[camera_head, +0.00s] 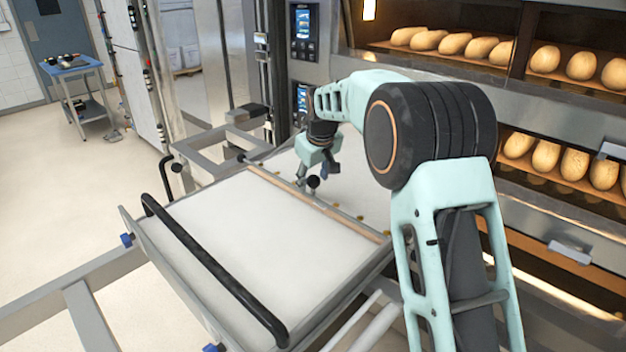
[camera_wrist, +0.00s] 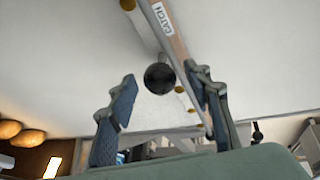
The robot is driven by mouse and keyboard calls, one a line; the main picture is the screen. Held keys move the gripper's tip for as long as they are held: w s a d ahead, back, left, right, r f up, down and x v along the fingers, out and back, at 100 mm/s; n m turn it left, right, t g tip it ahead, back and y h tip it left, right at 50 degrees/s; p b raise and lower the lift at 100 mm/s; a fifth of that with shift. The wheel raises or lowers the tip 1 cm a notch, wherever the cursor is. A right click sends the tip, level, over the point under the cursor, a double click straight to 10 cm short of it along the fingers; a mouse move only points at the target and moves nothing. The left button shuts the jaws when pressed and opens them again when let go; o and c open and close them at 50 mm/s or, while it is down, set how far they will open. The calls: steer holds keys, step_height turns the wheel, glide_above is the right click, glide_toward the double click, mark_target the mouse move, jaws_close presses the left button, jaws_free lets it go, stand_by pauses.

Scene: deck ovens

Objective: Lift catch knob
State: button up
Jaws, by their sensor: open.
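The catch knob (camera_wrist: 159,78) is a black ball at the wooden bar marked CATCH (camera_wrist: 163,20). In the wrist view it shows between the two blue-padded fingers of my gripper (camera_wrist: 161,76), with gaps on both sides. In the head view the knob (camera_head: 313,182) is at the bar (camera_head: 310,202), just below my gripper (camera_head: 318,172). The fingers are open and hold nothing. The right finger appears close to the bar in the wrist view; I cannot tell whether it touches.
A white loader bed (camera_head: 235,225) has a black handle (camera_head: 215,268) across its front. A second black knob (camera_head: 241,158) is at the bar's far left end. Deck ovens with loaves (camera_head: 455,43) stand at the right. A blue cart (camera_head: 70,66) stands far left; open floor lies between.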

steer(key=shift+w+a+f, duration=0.1)
steer(key=shift+w+f, duration=0.15)
steer(key=shift+f, duration=0.3)
jaws_close()
steer(key=shift+r, duration=0.1)
